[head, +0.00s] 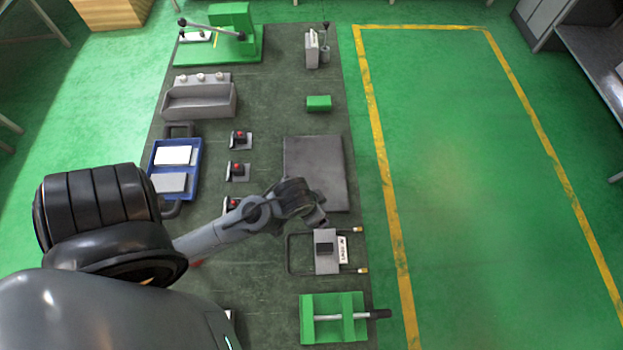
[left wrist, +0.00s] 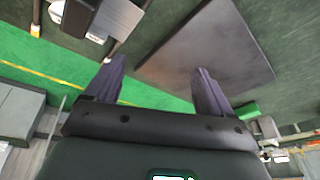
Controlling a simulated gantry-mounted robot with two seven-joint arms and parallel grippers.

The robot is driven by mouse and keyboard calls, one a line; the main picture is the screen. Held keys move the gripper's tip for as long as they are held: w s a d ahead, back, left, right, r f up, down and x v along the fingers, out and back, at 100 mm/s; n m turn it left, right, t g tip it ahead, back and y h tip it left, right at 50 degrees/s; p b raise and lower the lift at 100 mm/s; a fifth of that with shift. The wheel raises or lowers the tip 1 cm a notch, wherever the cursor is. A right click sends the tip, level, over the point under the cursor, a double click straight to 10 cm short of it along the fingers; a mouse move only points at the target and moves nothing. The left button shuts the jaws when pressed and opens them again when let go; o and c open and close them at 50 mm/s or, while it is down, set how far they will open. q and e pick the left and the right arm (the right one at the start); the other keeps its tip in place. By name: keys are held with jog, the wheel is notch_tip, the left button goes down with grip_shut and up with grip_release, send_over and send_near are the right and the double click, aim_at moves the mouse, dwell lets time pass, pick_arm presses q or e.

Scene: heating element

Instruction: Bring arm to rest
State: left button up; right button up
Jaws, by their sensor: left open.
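My left arm comes in from the left in the head view and reaches over the dark work mat (head: 265,85). Its gripper (head: 318,222) is above the gap between the dark grey plate (head: 315,165) and the heating element (head: 325,262). In the left wrist view the two fingers of the gripper (left wrist: 157,85) are apart with nothing between them. The heating element is a U-shaped rod with brass ends, a grey block and a white label; part of it shows in the left wrist view (left wrist: 90,18). My right gripper does not show.
A green fixture with a rod (head: 335,317) lies at the front. A blue tray (head: 193,152), several red-button pieces, a grey bin (head: 200,102), a green block (head: 318,103) and a green lever press (head: 232,40) stand on the mat. Yellow-marked floor at right is clear.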

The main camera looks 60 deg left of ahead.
pick_arm(q)
jog(key=s+d+r+m+h, duration=0.1)
jog(key=s+d+r+m, duration=0.1)
jog(key=s+d, duration=0.1)
jog(key=shift+s+d, duration=0.2)
jog(key=shift+d, duration=0.7)
jog(key=shift+r, duration=0.15)
